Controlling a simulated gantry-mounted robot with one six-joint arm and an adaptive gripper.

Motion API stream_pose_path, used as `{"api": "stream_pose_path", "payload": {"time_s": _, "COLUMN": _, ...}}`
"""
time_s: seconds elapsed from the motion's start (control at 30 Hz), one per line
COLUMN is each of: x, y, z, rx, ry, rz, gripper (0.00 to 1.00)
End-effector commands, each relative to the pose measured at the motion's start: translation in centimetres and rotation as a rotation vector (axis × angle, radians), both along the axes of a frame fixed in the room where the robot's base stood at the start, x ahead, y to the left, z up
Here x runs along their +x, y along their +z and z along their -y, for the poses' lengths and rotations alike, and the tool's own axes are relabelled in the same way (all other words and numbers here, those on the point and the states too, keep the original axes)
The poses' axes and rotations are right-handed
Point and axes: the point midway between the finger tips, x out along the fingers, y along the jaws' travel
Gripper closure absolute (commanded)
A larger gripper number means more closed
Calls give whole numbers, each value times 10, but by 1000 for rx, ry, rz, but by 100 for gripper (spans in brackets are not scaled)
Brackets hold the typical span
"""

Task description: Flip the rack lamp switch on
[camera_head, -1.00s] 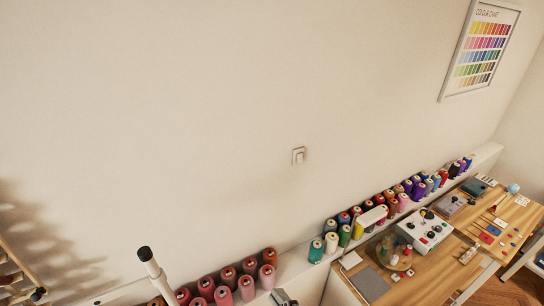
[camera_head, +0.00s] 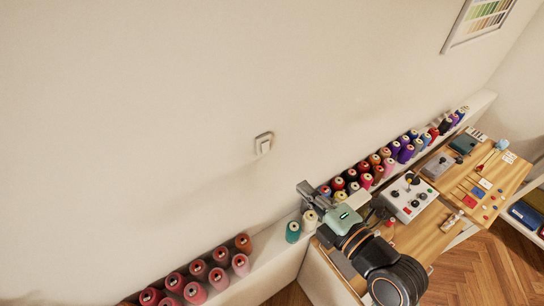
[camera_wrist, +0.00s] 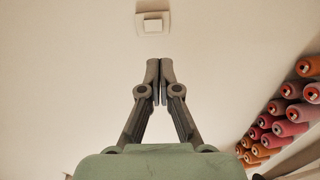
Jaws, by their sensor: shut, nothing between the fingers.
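The lamp switch is a small white wall switch (camera_head: 264,142) on the bare cream wall, left of the thread shelf in the head view. In the wrist view the switch (camera_wrist: 152,22) shows at the top, just beyond my fingertips. Its rocker is too small to tell on from off. My gripper (camera_head: 302,187) is below and to the right of the switch in the head view, apart from it. In the wrist view my gripper (camera_wrist: 159,68) has its fingertips together, empty, pointing up toward the switch.
A white ledge (camera_head: 268,252) runs along the wall with pink spools (camera_head: 194,292) at left and mixed-colour spools (camera_head: 385,153) at right. A wooden worktable (camera_head: 425,238) holds a control box (camera_head: 409,198). The wall around the switch is clear.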

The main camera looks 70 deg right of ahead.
Motion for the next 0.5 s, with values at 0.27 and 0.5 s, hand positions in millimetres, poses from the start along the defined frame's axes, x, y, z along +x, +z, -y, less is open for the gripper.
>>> {"api": "stream_pose_path", "payload": {"time_s": 0.27, "x": 35, "y": -4, "z": 23, "rx": 3, "ry": 4, "rz": 1, "gripper": 100}}
{"api": "stream_pose_path", "payload": {"time_s": 0.5, "x": 78, "y": -10, "z": 53, "rx": 3, "ry": 2, "rz": 0, "gripper": 100}}
